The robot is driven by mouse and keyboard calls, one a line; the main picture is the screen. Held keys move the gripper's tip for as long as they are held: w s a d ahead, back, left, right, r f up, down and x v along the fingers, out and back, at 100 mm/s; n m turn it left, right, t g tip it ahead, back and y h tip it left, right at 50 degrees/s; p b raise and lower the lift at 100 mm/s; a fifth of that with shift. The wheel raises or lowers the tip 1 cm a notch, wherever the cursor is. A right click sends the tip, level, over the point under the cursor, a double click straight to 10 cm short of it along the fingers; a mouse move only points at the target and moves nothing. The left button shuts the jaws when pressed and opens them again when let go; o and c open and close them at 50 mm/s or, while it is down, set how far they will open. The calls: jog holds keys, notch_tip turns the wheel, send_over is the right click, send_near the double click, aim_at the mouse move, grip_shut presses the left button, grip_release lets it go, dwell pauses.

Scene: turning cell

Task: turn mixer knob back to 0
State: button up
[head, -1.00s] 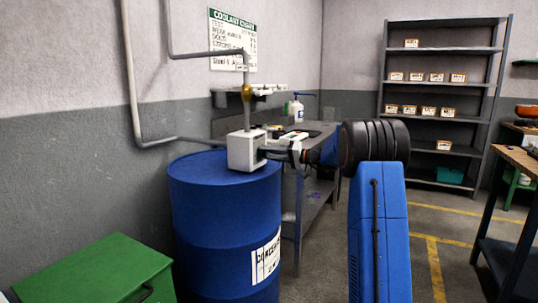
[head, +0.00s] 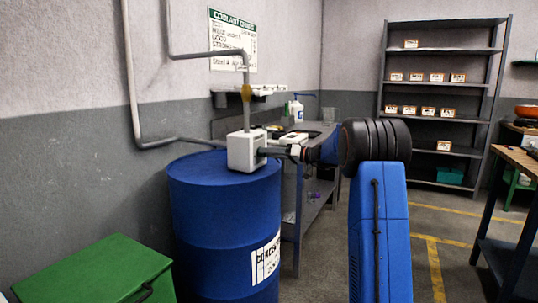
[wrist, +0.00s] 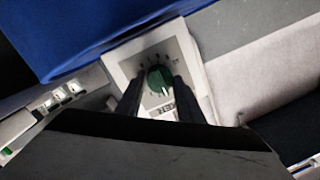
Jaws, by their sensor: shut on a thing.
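The mixer is a pale grey box (head: 242,152) on top of the blue drum (head: 225,215), with a pipe rising from it. In the wrist view its front plate (wrist: 190,62) carries a round green knob (wrist: 159,77) with a pale pointer mark and small dial marks around it, too small to read. My gripper (wrist: 158,84) has its two dark fingers on either side of the knob, shut on it. In the head view my gripper (head: 268,151) reaches the box's right face, and the knob is hidden there. A small dark-lettered label (wrist: 165,108) sits below the knob, partly covered.
A grey workbench (head: 315,165) with a bottle (head: 296,110) stands behind the drum. A green cabinet (head: 95,265) is at the lower left. Pipes (head: 135,90) run along the wall. A shelf rack (head: 440,100) stands at the back right, with open floor before it.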

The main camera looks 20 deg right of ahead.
jog(key=shift+f, duration=0.1)
jog(key=o, duration=1.1)
jog(key=shift+c, duration=0.2)
jog(key=v, duration=1.7)
jog(key=shift+s+d, duration=0.1)
jog(key=shift+d, duration=0.05)
